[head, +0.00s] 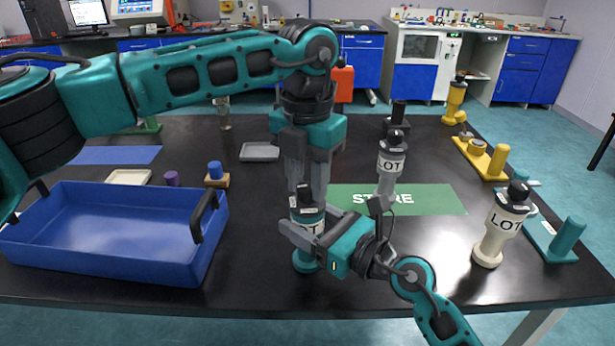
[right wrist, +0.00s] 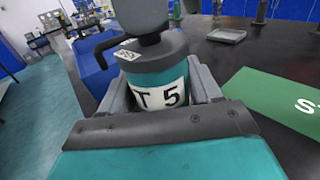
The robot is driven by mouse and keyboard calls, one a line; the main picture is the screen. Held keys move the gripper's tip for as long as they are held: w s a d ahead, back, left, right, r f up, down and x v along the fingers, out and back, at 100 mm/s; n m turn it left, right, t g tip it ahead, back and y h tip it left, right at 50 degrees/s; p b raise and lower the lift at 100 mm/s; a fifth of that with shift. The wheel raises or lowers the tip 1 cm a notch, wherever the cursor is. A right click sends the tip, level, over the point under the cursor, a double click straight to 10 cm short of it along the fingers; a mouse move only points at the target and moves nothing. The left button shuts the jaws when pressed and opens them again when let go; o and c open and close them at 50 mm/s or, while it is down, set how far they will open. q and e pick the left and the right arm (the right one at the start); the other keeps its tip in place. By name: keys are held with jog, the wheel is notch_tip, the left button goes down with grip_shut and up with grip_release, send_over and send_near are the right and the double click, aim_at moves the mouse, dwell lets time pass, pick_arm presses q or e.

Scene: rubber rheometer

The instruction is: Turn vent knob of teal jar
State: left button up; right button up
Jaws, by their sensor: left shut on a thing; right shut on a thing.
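The teal jar (head: 306,263) stands upright on the black table, with a white label and a dark top. My right gripper (head: 308,236) is shut around the jar's body from the right. My left gripper (head: 306,190) points straight down above the jar, shut on the dark vent knob (head: 305,197). The left fingers partly hide the knob in the head view. The knob's exact turn angle cannot be told.
A blue tray (head: 110,265) stands at left. A green mat (head: 430,200) lies behind right, with a grey LOT jar (head: 390,165) at it. A cream LOT jar (head: 495,235) and a teal stand (head: 560,245) are at right. A small grey tray (head: 260,152) lies behind.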

aim_at(307, 186)
pick_arm(q)
jog(key=shift+c, duration=0.5)
jog(key=shift+m, duration=0.8)
jog(key=o, duration=1.1)
jog(key=shift+c, duration=0.2)
notch_tip(307, 186, up, 12)
pick_arm(e)
jog(key=o, duration=1.2)
jog(key=shift+s+d, duration=0.1)
